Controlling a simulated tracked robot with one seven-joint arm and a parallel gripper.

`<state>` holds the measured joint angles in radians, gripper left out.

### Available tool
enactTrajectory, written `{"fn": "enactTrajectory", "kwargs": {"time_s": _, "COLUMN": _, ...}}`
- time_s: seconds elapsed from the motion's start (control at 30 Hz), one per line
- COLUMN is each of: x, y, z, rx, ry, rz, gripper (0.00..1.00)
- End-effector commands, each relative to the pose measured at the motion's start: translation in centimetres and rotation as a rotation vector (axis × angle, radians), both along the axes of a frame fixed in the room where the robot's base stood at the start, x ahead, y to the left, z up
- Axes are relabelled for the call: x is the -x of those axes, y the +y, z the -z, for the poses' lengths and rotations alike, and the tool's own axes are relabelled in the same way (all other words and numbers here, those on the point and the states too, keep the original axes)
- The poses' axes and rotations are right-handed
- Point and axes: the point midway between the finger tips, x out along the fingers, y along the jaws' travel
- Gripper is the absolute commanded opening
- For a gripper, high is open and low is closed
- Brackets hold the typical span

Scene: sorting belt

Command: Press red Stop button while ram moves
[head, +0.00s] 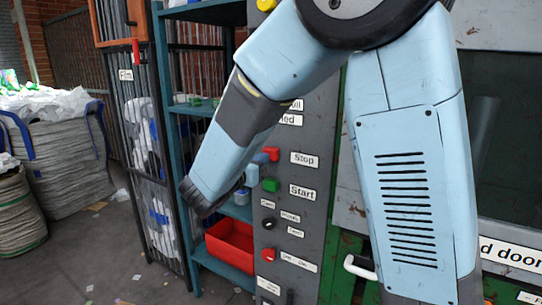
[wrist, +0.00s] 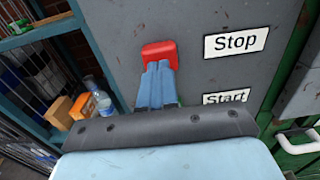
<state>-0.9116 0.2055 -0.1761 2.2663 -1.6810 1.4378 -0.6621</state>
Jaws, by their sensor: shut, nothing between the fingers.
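The red Stop button (wrist: 160,51) sticks out of the grey control panel, left of its "Stop" label. It also shows in the head view (head: 272,153), partly covered at its left. My gripper (wrist: 158,66) is shut and empty, its blue fingertips overlapping the button's lower edge in the wrist view. In the head view my gripper (head: 261,159) reaches the button from the left. I cannot tell whether the tips touch it or press it in. I cannot make out the ram; my arm covers part of the machine's front.
Below Stop are the green Start button (head: 271,185), a black knob (head: 268,223) and another red button (head: 268,255). Left of the panel, a teal shelf (head: 225,268) holds a red bin (head: 232,243). A white door handle (head: 359,267) juts out at lower right.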

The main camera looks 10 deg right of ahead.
Motion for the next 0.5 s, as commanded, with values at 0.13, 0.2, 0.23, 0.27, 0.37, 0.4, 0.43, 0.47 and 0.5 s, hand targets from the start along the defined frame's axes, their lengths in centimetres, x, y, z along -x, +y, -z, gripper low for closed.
{"fn": "enactTrajectory", "kwargs": {"time_s": 0.13, "x": -0.8, "y": -0.6, "z": 0.0, "rx": 0.001, "ry": -0.001, "rz": 0.001, "gripper": 0.0}}
{"fn": "enactTrajectory", "kwargs": {"time_s": 0.2, "x": -1.1, "y": -0.9, "z": 0.0, "rx": 0.001, "ry": -0.001, "rz": 0.001, "gripper": 0.0}}
{"fn": "enactTrajectory", "kwargs": {"time_s": 0.23, "x": -1.3, "y": -1.1, "z": 0.0, "rx": 0.0, "ry": 0.0, "rz": 0.002, "gripper": 0.0}}
{"fn": "enactTrajectory", "kwargs": {"time_s": 0.27, "x": -1.4, "y": -1.2, "z": 0.0, "rx": 0.0, "ry": 0.0, "rz": 0.002, "gripper": 0.0}}
{"fn": "enactTrajectory", "kwargs": {"time_s": 0.37, "x": -1.3, "y": -1.0, "z": 0.0, "rx": 0.0, "ry": 0.0, "rz": 0.0, "gripper": 0.0}}
{"fn": "enactTrajectory", "kwargs": {"time_s": 0.4, "x": -1.2, "y": -0.9, "z": 0.0, "rx": 0.0, "ry": 0.0, "rz": 0.0, "gripper": 0.0}}
{"fn": "enactTrajectory", "kwargs": {"time_s": 0.43, "x": -1.1, "y": -0.8, "z": 0.0, "rx": 0.0, "ry": 0.0, "rz": -0.001, "gripper": 0.0}}
{"fn": "enactTrajectory", "kwargs": {"time_s": 0.47, "x": -0.9, "y": -0.7, "z": 0.0, "rx": 0.001, "ry": -0.001, "rz": -0.001, "gripper": 0.0}}
{"fn": "enactTrajectory", "kwargs": {"time_s": 0.5, "x": -0.7, "y": -0.5, "z": 0.0, "rx": 0.001, "ry": -0.001, "rz": -0.002, "gripper": 0.0}}
